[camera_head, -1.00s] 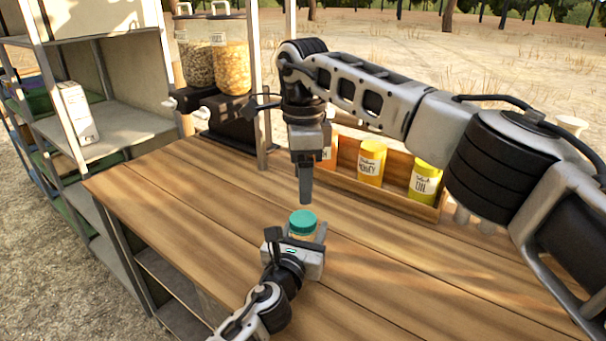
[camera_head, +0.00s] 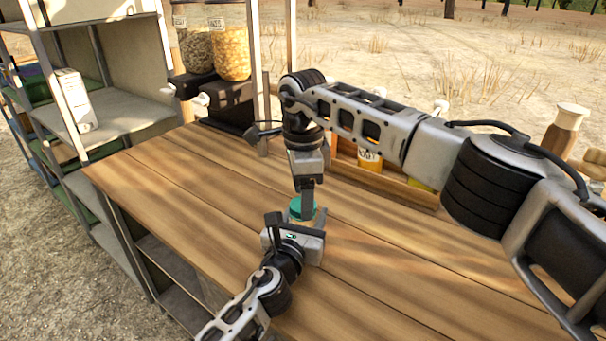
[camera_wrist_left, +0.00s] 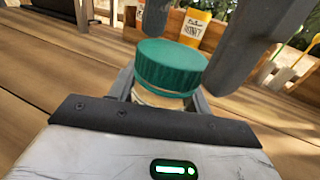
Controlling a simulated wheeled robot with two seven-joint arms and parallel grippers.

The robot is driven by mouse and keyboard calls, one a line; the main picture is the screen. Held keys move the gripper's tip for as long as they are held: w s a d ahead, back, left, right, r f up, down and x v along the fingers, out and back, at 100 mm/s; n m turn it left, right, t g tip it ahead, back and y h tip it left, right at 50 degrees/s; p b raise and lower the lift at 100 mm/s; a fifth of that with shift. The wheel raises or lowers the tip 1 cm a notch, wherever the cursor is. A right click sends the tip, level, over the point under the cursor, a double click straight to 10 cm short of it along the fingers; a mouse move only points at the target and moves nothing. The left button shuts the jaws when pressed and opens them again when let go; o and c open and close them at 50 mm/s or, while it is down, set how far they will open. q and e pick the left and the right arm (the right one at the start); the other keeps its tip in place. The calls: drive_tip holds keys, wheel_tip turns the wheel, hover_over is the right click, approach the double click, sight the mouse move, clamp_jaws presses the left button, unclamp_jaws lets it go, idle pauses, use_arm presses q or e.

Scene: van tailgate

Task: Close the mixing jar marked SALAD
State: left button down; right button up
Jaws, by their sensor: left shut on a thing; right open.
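The jar (camera_wrist_left: 160,98) has a green lid (camera_wrist_left: 170,66) that sits on its top, and it stands upright on the wooden table. In the head view the green lid (camera_head: 301,208) shows just behind my left gripper. My left gripper (camera_head: 303,228) is shut on the jar's body from the near side. My right gripper (camera_head: 308,198) points down at the lid, with its fingers open on either side of it in the left wrist view (camera_wrist_left: 205,45). I cannot tell whether the fingers touch the lid. The jar's label is hidden, so SALAD cannot be read.
Two grain dispensers (camera_head: 229,45) stand at the back left. A shelf unit (camera_head: 110,118) is at the left. The table front (camera_head: 400,270) is clear.

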drive_tip(key=shift+f, duration=0.6)
drive_tip(key=c, duration=1)
drive_tip(key=m, duration=1.1)
drive_tip(key=shift+m, duration=0.3)
drive_tip(key=o, duration=1.2)
drive_tip(key=shift+c, duration=0.2)
drive_tip(key=shift+r, duration=0.1)
wheel_tip(320, 180, up, 12)
